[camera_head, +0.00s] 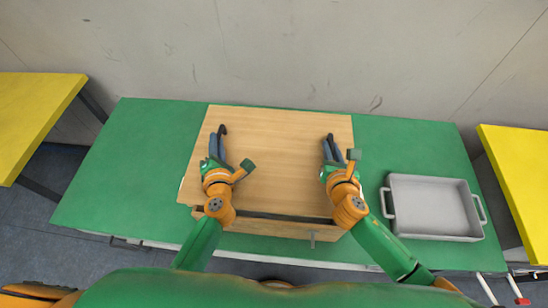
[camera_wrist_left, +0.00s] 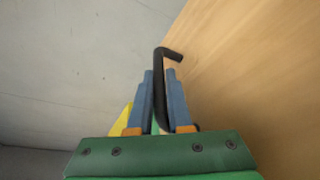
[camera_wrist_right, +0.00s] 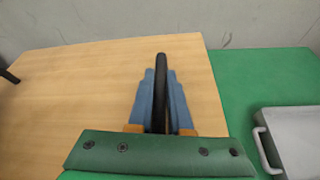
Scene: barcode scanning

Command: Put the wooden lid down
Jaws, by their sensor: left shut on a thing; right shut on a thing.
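The wooden lid (camera_head: 280,140) is a broad light-brown board with two black handles. It sits over a wooden box (camera_head: 265,226) on the green table; a dark gap shows along the front between them. My left gripper (camera_head: 220,137) is shut on the left black handle (camera_wrist_left: 162,75), and the lid's wood fills the right of the left wrist view. My right gripper (camera_head: 331,147) is shut on the right black handle (camera_wrist_right: 161,80), above the lid's right part. Whether the lid's back edge touches the box is hidden.
A grey tray (camera_head: 432,178) with side handles stands on the green table (camera_head: 110,190) to the right of the box. The table's left part is clear. Yellow tables (camera_head: 30,105) stand at both sides, and a grey wall (camera_head: 300,50) is behind.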

